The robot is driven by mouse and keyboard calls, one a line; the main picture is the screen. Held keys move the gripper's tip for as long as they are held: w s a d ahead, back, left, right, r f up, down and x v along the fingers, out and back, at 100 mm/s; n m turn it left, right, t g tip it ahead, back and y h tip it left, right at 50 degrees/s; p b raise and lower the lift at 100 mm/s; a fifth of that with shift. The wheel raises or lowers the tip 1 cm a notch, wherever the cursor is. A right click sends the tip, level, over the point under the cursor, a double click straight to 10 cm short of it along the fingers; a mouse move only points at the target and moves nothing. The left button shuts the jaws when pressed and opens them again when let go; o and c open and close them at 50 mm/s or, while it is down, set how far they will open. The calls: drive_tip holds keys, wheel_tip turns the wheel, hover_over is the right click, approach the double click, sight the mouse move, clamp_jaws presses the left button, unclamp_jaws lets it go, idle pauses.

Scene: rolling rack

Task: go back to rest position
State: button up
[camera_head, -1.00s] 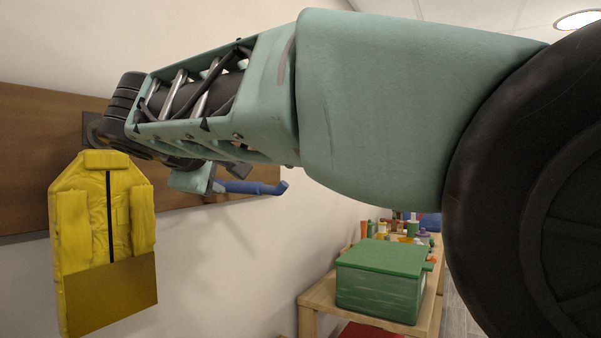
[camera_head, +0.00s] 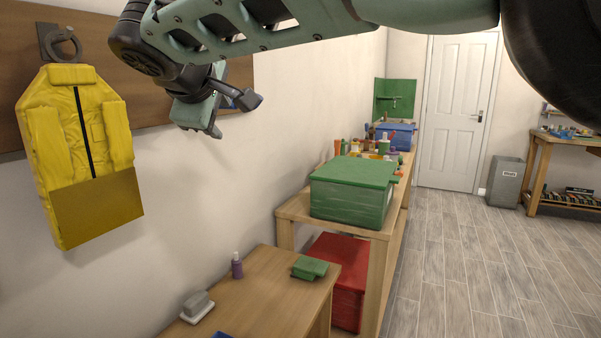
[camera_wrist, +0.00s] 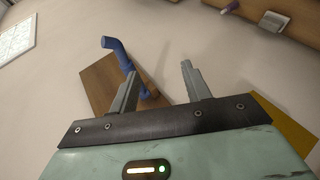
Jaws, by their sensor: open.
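My gripper (camera_head: 216,112) hangs from the arm at the upper left of the head view, in front of the wall and to the right of a yellow vest (camera_head: 78,145). In the wrist view, the gripper's two fingers (camera_wrist: 158,82) stand apart with nothing held between them. The vest hangs on a grey hook (camera_head: 62,42) on a brown wall board (camera_head: 100,85). A blue peg (camera_wrist: 117,52) shows beyond the fingers in the wrist view. In the head view the gripper mostly hides it.
A low wooden table (camera_head: 262,292) holds a purple bottle (camera_head: 237,267) and a green block (camera_head: 310,268). Behind it, a wooden shelf (camera_head: 292,210) carries a green box (camera_head: 352,192), with a red box (camera_head: 340,280) below. Open floor (camera_head: 465,270) lies to the right, before a white door (camera_head: 452,110).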

drive_tip(key=s+d+f+m+g, duration=0.3)
drive_tip(key=s+d+f+g, duration=0.45)
drive_tip(key=d+f, duration=0.6)
drive_tip(key=s+d+f+m+g, duration=0.1)
drive_tip(key=s+d+f, duration=0.3)
drive_tip(key=s, duration=0.4)
drive_tip(key=s+d+f+m+g, duration=0.2)
drive_tip(key=s+d+f, duration=0.3)
drive_tip(key=s+d, duration=0.2)
drive_tip(key=s+d+f+m+g, duration=0.1)
drive_tip(key=s+d+f, duration=0.3)
drive_tip(key=s, duration=0.5)
drive_tip(key=shift+d+f+m+y+p, duration=0.3)
drive_tip(key=shift+d+m+p, duration=0.05)
drive_tip(key=shift+d+m, duration=0.35)
